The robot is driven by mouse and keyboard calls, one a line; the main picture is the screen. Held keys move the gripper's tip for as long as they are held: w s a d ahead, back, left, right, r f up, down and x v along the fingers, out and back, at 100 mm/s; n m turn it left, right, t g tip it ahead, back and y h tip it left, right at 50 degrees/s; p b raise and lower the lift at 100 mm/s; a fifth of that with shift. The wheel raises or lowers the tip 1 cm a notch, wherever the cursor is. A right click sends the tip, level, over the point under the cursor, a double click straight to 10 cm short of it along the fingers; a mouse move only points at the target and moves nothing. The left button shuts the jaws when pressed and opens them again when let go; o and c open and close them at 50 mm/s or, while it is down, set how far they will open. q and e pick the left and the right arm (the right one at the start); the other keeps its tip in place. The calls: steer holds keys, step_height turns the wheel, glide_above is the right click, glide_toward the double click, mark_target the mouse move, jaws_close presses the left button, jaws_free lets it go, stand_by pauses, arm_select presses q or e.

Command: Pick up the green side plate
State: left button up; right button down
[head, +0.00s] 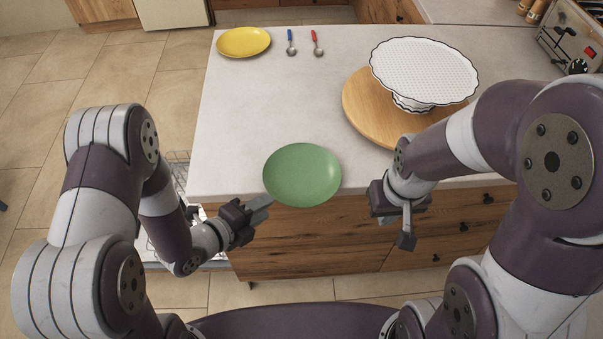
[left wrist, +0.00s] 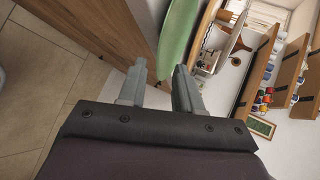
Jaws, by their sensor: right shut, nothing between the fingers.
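The green side plate (head: 302,175) lies at the front edge of the counter, with its near part reaching past the edge. My left gripper (head: 268,207) is at the plate's lower left rim. In the left wrist view the fingers (left wrist: 161,72) are apart, and the plate (left wrist: 181,40) shows nearly edge-on, its near rim at the gap between the fingertips. I cannot tell whether either finger touches it. My right gripper (head: 406,241) is shut and empty, pointing down in front of the drawers, right of the plate.
The grey-white counter (head: 250,120) is clear behind the plate. A yellow plate (head: 243,42), a blue-handled spoon (head: 291,42) and a red-handled spoon (head: 317,43) lie at the back. A white cake stand (head: 425,70) stands on a round wooden board (head: 362,110) at right. Wooden drawers (head: 320,235) are below.

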mark_target(279, 199)
arm_select(q)
steer(key=p+x, duration=0.1)
steer(key=x, duration=0.4)
steer(key=shift+w+d+f, duration=0.15)
steer(key=shift+w+f, duration=0.05)
steer(key=shift+w, duration=0.15)
steer(key=shift+s, duration=0.1)
jaws_close()
steer(key=shift+r, duration=0.15)
steer(key=s+d+r+b, duration=0.1)
steer(key=s+d+r, duration=0.5)
steer(key=s+r, duration=0.3)
steer(key=shift+s+d+r, duration=0.2)
steer(key=shift+d+r, duration=0.2)
steer(key=shift+r, duration=0.55)
